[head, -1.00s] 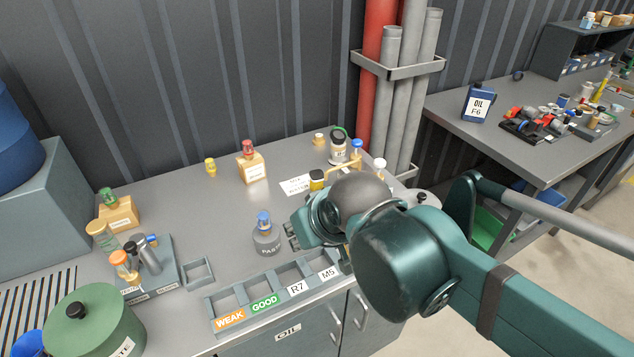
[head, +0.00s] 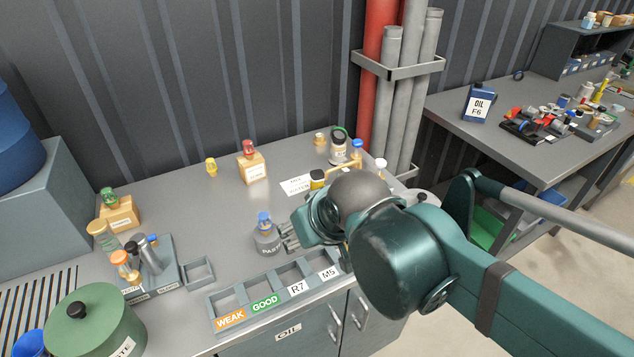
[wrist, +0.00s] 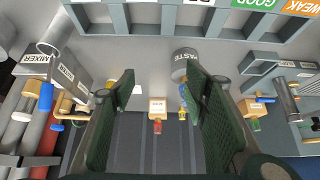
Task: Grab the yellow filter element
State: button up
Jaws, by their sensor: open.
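The yellow filter element (head: 211,167) is a small yellow piece standing on the grey bench near the back wall, left of a tan box with a red cap. In the wrist view, it appears as a small yellow shape (wrist: 182,115) beyond and between the fingers, close to the right finger. My gripper (head: 287,238) is open and empty over the front middle of the bench, well to the right and front of the filter element. Its two dark green fingers (wrist: 160,88) are spread wide in the wrist view, with the far bench between them.
A grey paste jar (head: 267,242) with a blue cap stands beside my fingertips; whether they touch is unclear. The tan red-capped box (head: 252,168) is right of the filter element. A labelled tray (head: 254,322) lines the front edge. The bench left of the jar is mostly clear.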

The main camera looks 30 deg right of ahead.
jog(key=w+d+r+n+g+h+p, duration=0.1)
jog(key=w+d+r+n+p, duration=0.15)
jog(key=w, duration=0.25)
jog(key=w+d+r+n+g+h+p, duration=0.1)
jog(key=w+d+r+n+g+p, duration=0.1)
jog(key=w+n+p, duration=0.25)
jog(key=n+g+h+p, duration=0.2)
jog(key=n+g+p, duration=0.3)
jog(key=n+p, duration=0.5)
send_near(317, 174)
jog(key=shift+f+p, duration=0.6)
jog(key=shift+f, duration=0.8)
jog(key=shift+s+d+m, duration=0.2)
jog(key=shift+d+m, duration=0.1)
jog(key=shift+m, duration=0.1)
jog(key=shift+f+h, duration=0.1)
jog(key=shift+h, duration=0.2)
jog(key=shift+x, duration=1.25)
